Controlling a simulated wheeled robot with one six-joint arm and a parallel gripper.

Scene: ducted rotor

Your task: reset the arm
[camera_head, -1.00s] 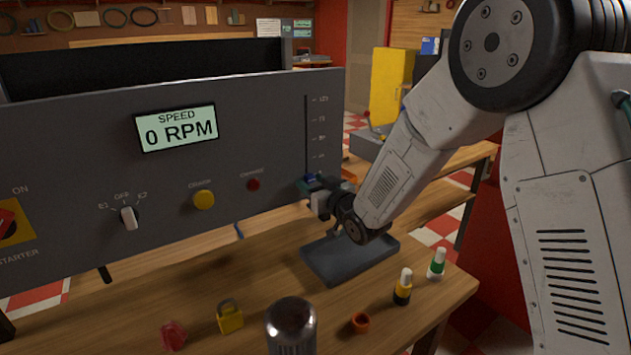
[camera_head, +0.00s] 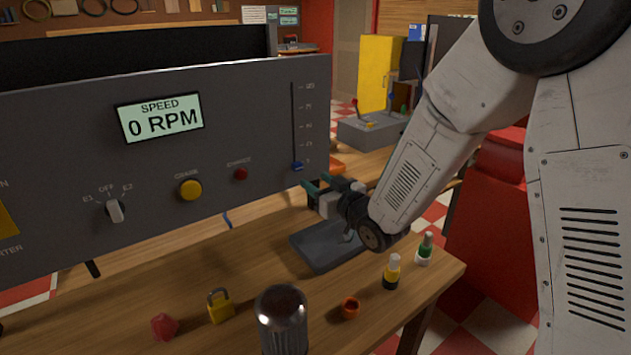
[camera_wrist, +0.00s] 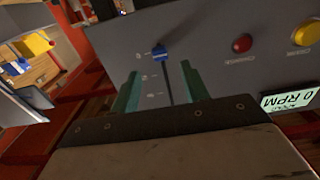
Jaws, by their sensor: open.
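My gripper (camera_head: 316,190) is open and empty, just in front of the lower right part of the grey control panel (camera_head: 60,130). Its two green fingers also show in the wrist view (camera_wrist: 158,88), spread apart. The blue slider knob (camera_head: 297,166) sits at the bottom of its vertical slot. In the wrist view the knob (camera_wrist: 160,54) lies beyond the fingertips, with a visible gap to them. My arm reaches in from the right over the wooden bench.
A grey tray (camera_head: 315,252) lies on the bench below my gripper.

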